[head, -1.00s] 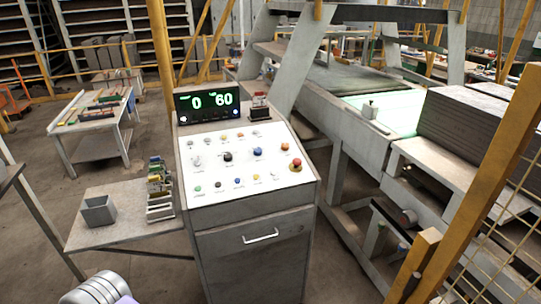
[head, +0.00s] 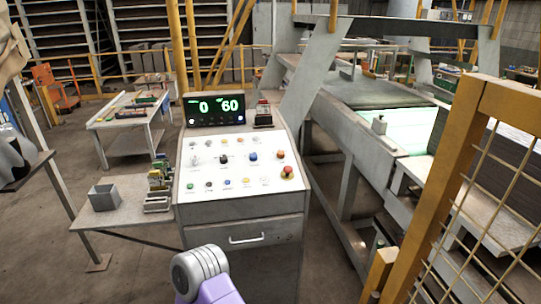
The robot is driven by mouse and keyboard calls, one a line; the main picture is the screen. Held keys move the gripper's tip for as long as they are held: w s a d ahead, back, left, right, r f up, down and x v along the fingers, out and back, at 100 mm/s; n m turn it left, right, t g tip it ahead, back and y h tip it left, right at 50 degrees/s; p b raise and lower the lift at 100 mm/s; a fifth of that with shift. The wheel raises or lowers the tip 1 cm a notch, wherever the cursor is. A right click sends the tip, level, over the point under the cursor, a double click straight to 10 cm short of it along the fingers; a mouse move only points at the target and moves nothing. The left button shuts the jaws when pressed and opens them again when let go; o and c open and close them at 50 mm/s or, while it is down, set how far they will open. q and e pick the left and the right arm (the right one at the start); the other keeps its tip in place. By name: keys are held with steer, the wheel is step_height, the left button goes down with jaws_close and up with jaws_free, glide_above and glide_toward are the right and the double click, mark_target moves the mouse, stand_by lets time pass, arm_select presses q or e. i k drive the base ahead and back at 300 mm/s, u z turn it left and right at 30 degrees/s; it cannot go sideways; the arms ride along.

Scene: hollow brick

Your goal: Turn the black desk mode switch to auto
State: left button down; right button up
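The control desk (head: 240,212) stands upright in the middle of the head view, with a sloped white panel of buttons and knobs. The black mode switch (head: 224,159) is a small dark knob left of a larger blue knob (head: 253,156) in the panel's middle row. Its pointer direction is too small to read. One of my arm links, silver and purple, rises at the bottom in front of the desk, well apart from the switch. Neither of my grippers is in view.
A display (head: 216,109) reading 0 and 60 stands on the desk top. A red mushroom button (head: 287,173) sits at the panel's right. A side shelf (head: 116,217) with a grey bin (head: 104,198) adjoins at left. A yellow mesh gate (head: 449,150) stands close at right.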

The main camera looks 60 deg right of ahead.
mark_target(223, 160)
steer(key=z, duration=1.2)
steer(key=i, duration=0.2)
